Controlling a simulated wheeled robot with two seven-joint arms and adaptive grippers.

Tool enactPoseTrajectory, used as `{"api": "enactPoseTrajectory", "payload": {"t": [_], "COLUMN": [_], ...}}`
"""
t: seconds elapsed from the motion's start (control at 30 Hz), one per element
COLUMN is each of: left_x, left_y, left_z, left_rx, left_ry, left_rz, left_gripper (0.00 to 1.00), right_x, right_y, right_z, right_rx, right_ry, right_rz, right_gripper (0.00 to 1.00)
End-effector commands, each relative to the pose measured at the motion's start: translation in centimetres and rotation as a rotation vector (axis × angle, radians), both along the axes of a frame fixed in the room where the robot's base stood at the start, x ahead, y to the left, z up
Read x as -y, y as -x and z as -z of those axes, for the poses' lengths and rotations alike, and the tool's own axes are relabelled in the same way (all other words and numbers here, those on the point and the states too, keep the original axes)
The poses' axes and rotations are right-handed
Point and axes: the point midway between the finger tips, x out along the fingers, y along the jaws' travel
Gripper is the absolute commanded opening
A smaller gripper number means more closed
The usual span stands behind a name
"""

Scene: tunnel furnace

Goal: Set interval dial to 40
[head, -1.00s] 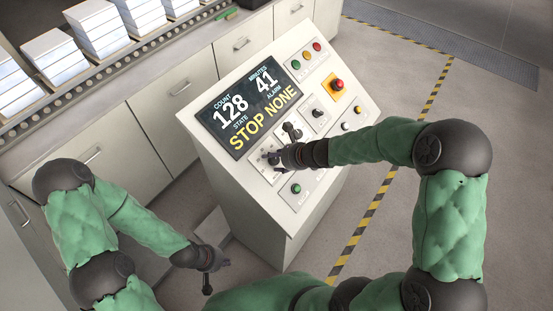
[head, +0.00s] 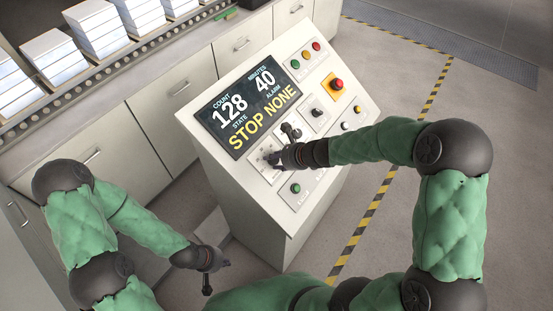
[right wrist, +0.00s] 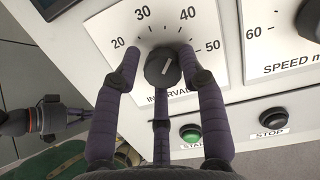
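The interval dial (right wrist: 162,67) is a round black knob on a white scale plate in the right wrist view; its white mark points up and right, near 40. The console display (head: 247,105) reads MINUTES 40. My right gripper (right wrist: 160,62) has its fingers spread around the dial, with a narrow gap showing at the left finger; it looks open. In the head view my right gripper (head: 272,158) covers the dial. My left gripper (head: 218,264) hangs low left of the console, away from it; its fingers are too small to judge.
A speed knob (right wrist: 310,20) is right of the dial, with the green start button (right wrist: 191,133) and the dark stop button (right wrist: 272,118) below. A red emergency button (head: 337,84) sits higher on the console. Cabinets (head: 170,95) stand behind.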

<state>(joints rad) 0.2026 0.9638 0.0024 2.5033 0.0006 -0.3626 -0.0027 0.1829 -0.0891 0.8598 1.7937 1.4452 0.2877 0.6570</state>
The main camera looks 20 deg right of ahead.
Motion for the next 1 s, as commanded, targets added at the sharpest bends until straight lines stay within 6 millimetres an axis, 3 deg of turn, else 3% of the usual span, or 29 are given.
{"api": "enactPoseTrajectory", "payload": {"t": [0.03, 0.57, 1.0], "left_x": [0.0, 0.0, 0.0], "left_y": [0.0, 0.0, 0.0], "left_z": [0.0, 0.0, 0.0], "left_rx": [0.0, 0.0, 0.0], "left_ry": [0.0, 0.0, 0.0], "left_rz": [0.0, 0.0, 0.0], "left_gripper": [0.0, 0.0, 0.0], "right_x": [0.2, 0.4, 3.8], "right_y": [-0.6, 0.0, 3.9], "right_z": [-0.8, -0.7, -6.0], "right_rx": [0.018, 0.007, 0.012], "right_ry": [-0.001, 0.0, 0.002], "right_rz": [0.004, 0.004, 0.005], "right_gripper": [0.56, 0.59, 0.59]}}
